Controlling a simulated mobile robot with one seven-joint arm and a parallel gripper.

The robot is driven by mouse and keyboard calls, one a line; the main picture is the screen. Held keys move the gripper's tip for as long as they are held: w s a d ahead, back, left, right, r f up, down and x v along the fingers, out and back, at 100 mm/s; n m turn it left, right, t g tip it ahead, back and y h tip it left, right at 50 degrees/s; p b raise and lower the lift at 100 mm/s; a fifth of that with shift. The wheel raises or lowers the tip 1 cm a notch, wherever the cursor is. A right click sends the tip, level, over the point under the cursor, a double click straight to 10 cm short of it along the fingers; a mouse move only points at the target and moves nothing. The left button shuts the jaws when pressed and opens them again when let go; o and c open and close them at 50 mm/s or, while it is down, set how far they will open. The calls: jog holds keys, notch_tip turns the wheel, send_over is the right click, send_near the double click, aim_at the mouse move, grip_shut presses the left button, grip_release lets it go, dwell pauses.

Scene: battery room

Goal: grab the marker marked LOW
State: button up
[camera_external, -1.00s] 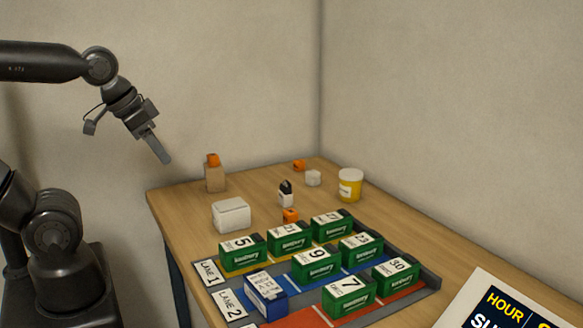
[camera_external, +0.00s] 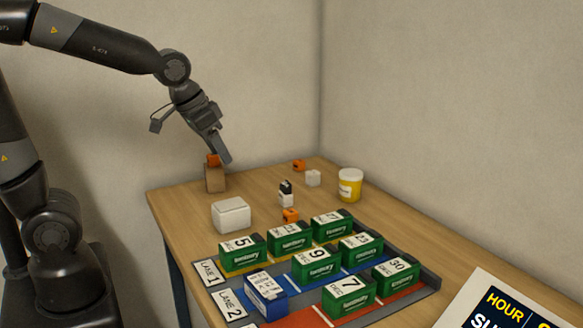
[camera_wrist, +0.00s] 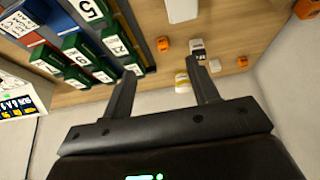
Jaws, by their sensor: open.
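Several small orange pieces are in view, and I cannot read LOW on any. One orange block (camera_external: 290,215) with a dark mark sits behind the green boxes; it also shows in the wrist view (camera_wrist: 165,45). A second orange block (camera_external: 299,165) lies at the back, also in the wrist view (camera_wrist: 243,62). A third orange piece (camera_external: 213,160) tops a brown box (camera_external: 215,180). My gripper (camera_external: 226,160) is above the table's back left, apart from everything. In the wrist view my gripper (camera_wrist: 161,67) is open and empty.
Green numbered boxes (camera_external: 317,264) and a blue box (camera_external: 264,297) stand in coloured lanes. A white box (camera_external: 231,215), black-and-white bottle (camera_external: 286,194), white cube (camera_external: 313,178) and yellow tub (camera_external: 350,186) stand behind. Bare wood lies between them. Walls close the back.

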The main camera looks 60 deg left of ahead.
send_near(290, 211)
jog(key=shift+x, duration=5.05)
jog(key=c, duration=1)
